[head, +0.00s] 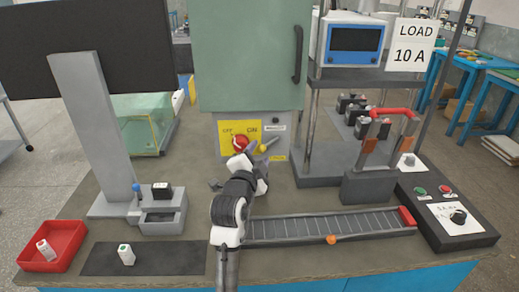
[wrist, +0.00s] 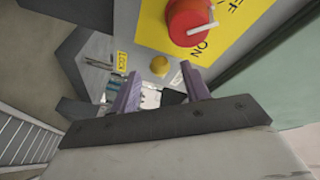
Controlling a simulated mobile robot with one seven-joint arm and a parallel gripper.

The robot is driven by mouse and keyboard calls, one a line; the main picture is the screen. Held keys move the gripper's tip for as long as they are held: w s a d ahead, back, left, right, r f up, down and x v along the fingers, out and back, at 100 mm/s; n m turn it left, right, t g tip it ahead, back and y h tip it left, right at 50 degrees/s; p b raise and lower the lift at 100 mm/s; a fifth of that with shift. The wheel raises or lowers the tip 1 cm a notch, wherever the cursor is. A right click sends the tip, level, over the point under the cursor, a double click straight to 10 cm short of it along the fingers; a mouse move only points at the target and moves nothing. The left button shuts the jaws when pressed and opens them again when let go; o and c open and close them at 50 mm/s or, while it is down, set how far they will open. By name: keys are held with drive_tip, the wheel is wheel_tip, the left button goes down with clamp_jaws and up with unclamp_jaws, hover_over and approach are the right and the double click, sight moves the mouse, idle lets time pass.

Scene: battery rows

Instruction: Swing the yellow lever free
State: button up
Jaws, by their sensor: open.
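The yellow lever (head: 268,144) is on the grey front of the cabinet, just right of the red rotary switch (head: 240,144) on its yellow OFF/ON plate (head: 226,128). In the wrist view the lever shows as a round yellow knob (wrist: 159,66), with the red switch (wrist: 188,20) above it. My gripper (wrist: 160,80) is open, its two purple fingers spread below and to either side of the knob. I see nothing held between them. In the head view my arm hides most of the gripper. I cannot tell whether a finger touches the lever.
A yellow LOCK label (wrist: 122,62) is left of the knob. The green cabinet door (head: 250,60) with its dark handle stands above the panel. A slatted conveyor track (head: 330,226) lies right of my arm. A grey stand (head: 90,120) is at the left.

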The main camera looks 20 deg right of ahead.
drive_tip(key=shift+w+d, duration=0.45)
drive_tip(key=shift+w, duration=0.1)
drive_tip(key=c, duration=1)
drive_tip(key=shift+f, duration=0.1)
